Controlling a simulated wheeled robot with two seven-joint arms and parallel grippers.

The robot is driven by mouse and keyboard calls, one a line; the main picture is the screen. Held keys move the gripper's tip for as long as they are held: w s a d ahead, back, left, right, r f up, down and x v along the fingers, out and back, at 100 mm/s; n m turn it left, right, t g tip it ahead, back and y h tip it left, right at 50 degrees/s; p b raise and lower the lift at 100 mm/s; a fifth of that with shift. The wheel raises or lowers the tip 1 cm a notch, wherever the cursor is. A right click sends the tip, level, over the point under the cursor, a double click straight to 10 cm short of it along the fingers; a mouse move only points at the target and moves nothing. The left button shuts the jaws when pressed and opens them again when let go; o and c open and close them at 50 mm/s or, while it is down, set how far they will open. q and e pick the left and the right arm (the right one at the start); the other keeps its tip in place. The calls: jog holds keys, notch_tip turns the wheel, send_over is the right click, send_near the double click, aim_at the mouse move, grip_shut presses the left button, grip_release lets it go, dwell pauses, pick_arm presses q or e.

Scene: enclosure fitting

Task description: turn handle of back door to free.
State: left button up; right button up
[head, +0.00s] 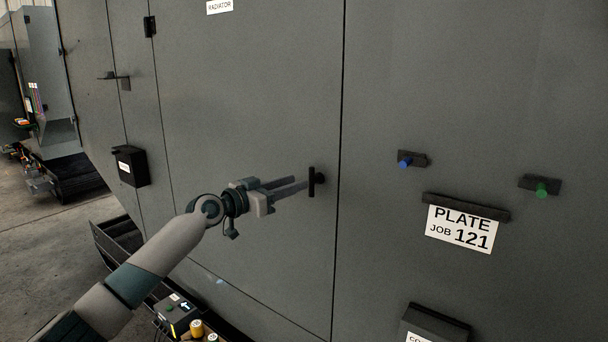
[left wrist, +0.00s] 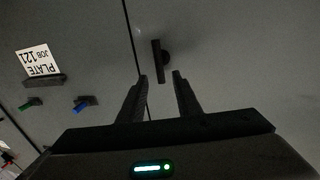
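A black handle (head: 312,182) stands upright as a short bar on the grey door panel (head: 240,100), near that panel's right seam. It also shows in the left wrist view (left wrist: 157,62), its bar nearly in line with the gap between the fingers. My left gripper (head: 298,182) is open and empty, its two fingers pointing at the handle from the left. In the left wrist view the fingertips (left wrist: 160,77) end just short of the handle, one on each side of its line, with no contact visible. My right gripper is in neither view.
A second handle (head: 116,77) and a black box (head: 131,166) are on the panels to the left. Blue (head: 405,162) and green (head: 541,190) knobs and a plate sign (head: 461,229) are to the right. A tray with small items (head: 180,312) lies below my arm.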

aim_at(310, 178)
pick_arm(q)
jog(key=shift+p+x, duration=0.5)
jog(key=shift+x, duration=1.9)
jog(key=shift+c, duration=0.3)
grip_shut()
